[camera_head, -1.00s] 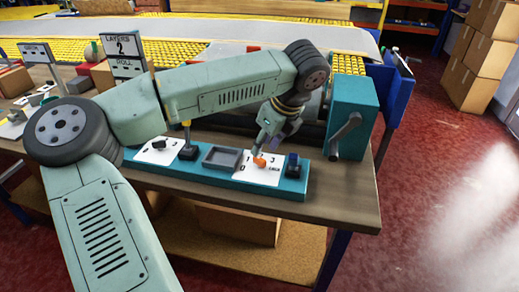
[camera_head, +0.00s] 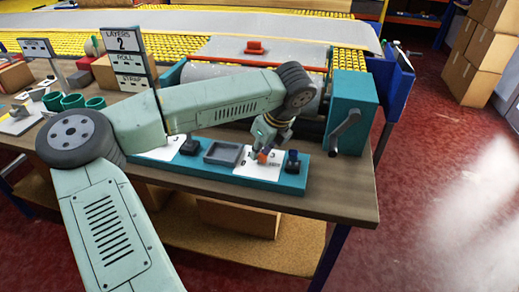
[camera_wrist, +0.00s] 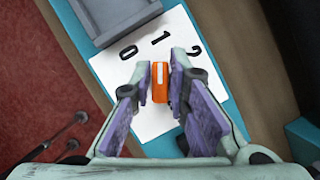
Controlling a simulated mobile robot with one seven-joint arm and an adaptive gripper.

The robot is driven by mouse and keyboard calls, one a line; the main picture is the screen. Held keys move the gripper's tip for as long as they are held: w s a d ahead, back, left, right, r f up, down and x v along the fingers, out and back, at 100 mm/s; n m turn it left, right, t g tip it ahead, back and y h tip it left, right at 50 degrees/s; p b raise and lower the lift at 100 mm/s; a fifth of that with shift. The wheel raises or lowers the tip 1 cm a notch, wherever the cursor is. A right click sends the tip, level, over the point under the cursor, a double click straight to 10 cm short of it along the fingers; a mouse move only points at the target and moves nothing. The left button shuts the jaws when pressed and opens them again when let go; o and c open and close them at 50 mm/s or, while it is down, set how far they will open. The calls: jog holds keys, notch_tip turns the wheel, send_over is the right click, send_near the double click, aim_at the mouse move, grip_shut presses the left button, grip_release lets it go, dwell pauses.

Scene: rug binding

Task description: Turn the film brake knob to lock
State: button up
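An orange knob (camera_wrist: 160,82) with a pale line on its top stands on a white plate (camera_wrist: 125,72) marked 0, 1 and 2. No film brake label is readable. In the head view the knob (camera_head: 263,157) is partly hidden by my gripper (camera_head: 263,146) on the teal control strip (camera_head: 228,172). In the wrist view my gripper (camera_wrist: 160,75) has its purple-padded fingers on either side of the knob, with narrow gaps. The fingers look open around it rather than closed on it.
A grey tray (camera_head: 222,153) and a dark switch (camera_head: 292,161) flank the plate. A teal box with a crank (camera_head: 345,128) stands to the right. A sign (camera_head: 124,42) and teal rings (camera_head: 75,101) are at left. The wooden table front (camera_head: 330,200) is clear.

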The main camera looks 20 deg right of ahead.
grip_shut()
jog(key=shift+f+b, duration=0.15)
jog(key=shift+b, duration=0.3)
